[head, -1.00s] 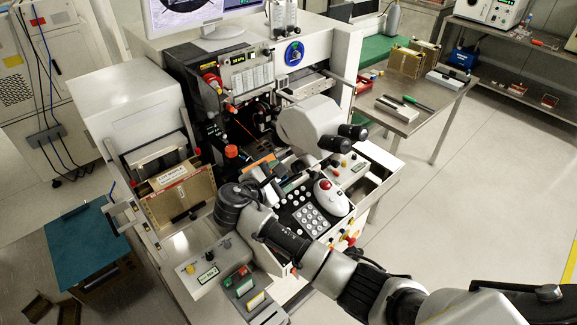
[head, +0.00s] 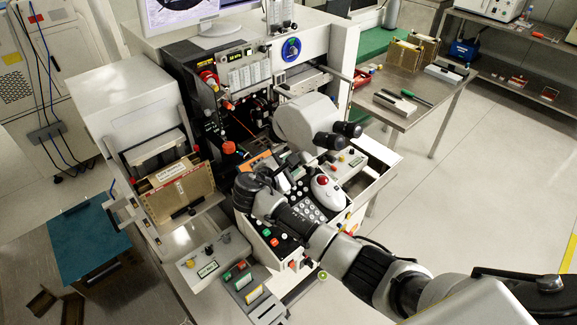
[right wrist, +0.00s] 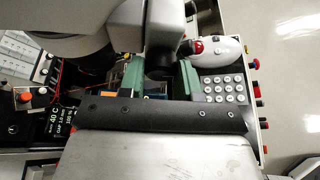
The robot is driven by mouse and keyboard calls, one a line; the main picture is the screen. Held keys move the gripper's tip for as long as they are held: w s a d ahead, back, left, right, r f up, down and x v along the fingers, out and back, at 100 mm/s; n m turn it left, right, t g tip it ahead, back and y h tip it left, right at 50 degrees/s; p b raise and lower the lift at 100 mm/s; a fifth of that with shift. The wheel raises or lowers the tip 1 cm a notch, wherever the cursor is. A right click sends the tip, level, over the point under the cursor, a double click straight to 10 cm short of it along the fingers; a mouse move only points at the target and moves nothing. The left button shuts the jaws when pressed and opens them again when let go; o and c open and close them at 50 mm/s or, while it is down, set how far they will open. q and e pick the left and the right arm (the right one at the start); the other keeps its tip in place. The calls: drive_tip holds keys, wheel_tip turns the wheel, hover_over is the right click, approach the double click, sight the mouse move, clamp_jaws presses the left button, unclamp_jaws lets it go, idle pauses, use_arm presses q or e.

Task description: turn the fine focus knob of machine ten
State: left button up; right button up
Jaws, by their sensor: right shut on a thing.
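The wire bonding machine carries a white microscope head (head: 305,118) with black eyepieces. My right arm reaches in from the lower right, with its wrist (head: 257,188) low in front of the microscope. In the right wrist view, the green fingers of my right gripper (right wrist: 160,77) stand either side of a dark round knob (right wrist: 160,63) under the microscope's pale body and are shut on it. The knob is hidden in the head view. I cannot read a machine number. My left gripper is not in view.
A keypad (right wrist: 222,88) and a white mouse-like control with a red button (head: 323,187) lie close to the right of my gripper. An orange-red knob (head: 229,148) stands to its left. Clear floor lies to the right.

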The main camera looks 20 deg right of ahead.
drive_tip(key=shift+n, duration=0.3)
drive_tip(key=shift+w+n+g+h, duration=0.1)
drive_tip(key=shift+n+g+h, duration=0.2)
drive_tip(key=shift+n+g, duration=1.55)
drive_tip(key=shift+a+n+t, duration=0.1)
drive_tip(key=shift+n+t, duration=0.15)
drive_tip(key=shift+n, duration=0.1)
drive_tip(key=o, duration=0.9)
drive_tip(key=shift+a, duration=0.1)
